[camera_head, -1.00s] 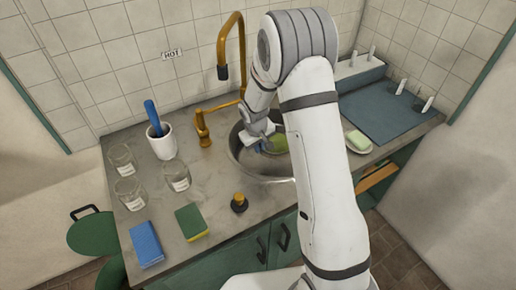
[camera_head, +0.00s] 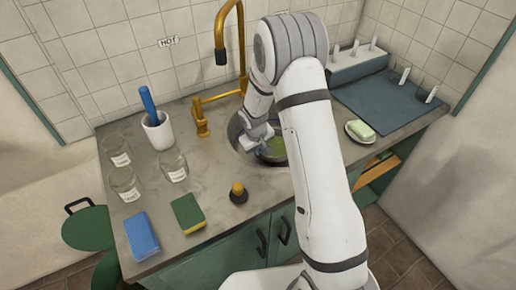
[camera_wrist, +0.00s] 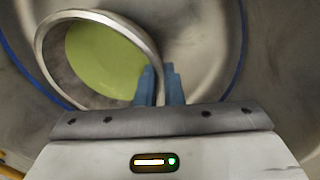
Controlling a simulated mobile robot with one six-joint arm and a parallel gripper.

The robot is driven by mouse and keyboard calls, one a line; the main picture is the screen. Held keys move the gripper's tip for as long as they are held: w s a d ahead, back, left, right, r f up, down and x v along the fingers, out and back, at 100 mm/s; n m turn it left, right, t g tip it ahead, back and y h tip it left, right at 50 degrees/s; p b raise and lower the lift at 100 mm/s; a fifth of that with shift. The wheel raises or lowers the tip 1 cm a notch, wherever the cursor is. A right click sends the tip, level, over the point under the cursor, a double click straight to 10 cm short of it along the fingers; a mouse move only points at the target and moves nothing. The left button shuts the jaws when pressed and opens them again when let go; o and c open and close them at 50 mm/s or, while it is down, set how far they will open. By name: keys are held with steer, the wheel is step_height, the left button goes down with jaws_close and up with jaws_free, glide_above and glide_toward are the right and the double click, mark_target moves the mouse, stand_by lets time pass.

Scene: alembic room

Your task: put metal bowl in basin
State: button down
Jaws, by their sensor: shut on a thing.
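The metal bowl (camera_head: 277,151) is partly hidden behind my arm in the head view, low inside the basin (camera_head: 235,133). In the wrist view the bowl (camera_wrist: 44,57) shows a round metal rim and a yellow-green inside; it looks tilted. My gripper (camera_head: 263,143) reaches down into the basin. In the wrist view my gripper (camera_wrist: 161,80) has its two blue fingers on either side of the bowl's right rim, shut on it. The basin wall (camera_wrist: 207,40) with a blue line surrounds the bowl. Whether the bowl touches the basin floor cannot be told.
A brass tap (camera_head: 222,60) stands behind the basin. Several glass jars (camera_head: 125,182), a white cup (camera_head: 158,132), a blue sponge (camera_head: 142,234) and a green sponge (camera_head: 188,214) are on the left counter. A soap dish (camera_head: 359,136) is at right. A brass-knobbed piece (camera_head: 238,192) stands in front.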

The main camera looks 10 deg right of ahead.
steer(key=shift+f+b, duration=0.3)
steer(key=shift+b, duration=0.05)
stand_by(0.3)
steer(key=c, duration=1.5)
jaws_free()
steer(key=s+d+r+m, duration=0.1)
steer(key=s+r, duration=0.3)
steer(key=r, duration=0.3)
steer(key=s+d+r+m, duration=0.1)
steer(key=s+d+r, duration=0.1)
steer(key=s+r, duration=0.35)
steer(key=s+d+r, duration=0.1)
steer(key=s+r, duration=0.2)
steer(key=r, duration=0.6)
steer(key=s+r+m, duration=0.1)
steer(key=s+r, duration=0.1)
steer(key=s, duration=0.3)
steer(key=s+d+r+m, duration=0.1)
steer(key=s+r, duration=0.1)
steer(key=s, duration=0.4)
steer(key=s+d+r+y, duration=0.1)
steer(key=s+r, duration=0.1)
steer(key=s, duration=0.3)
steer(key=shift+s+d+r+m+t, duration=0.15)
steer(key=shift+s+m+t, duration=0.1)
steer(key=shift+m+t, duration=0.15)
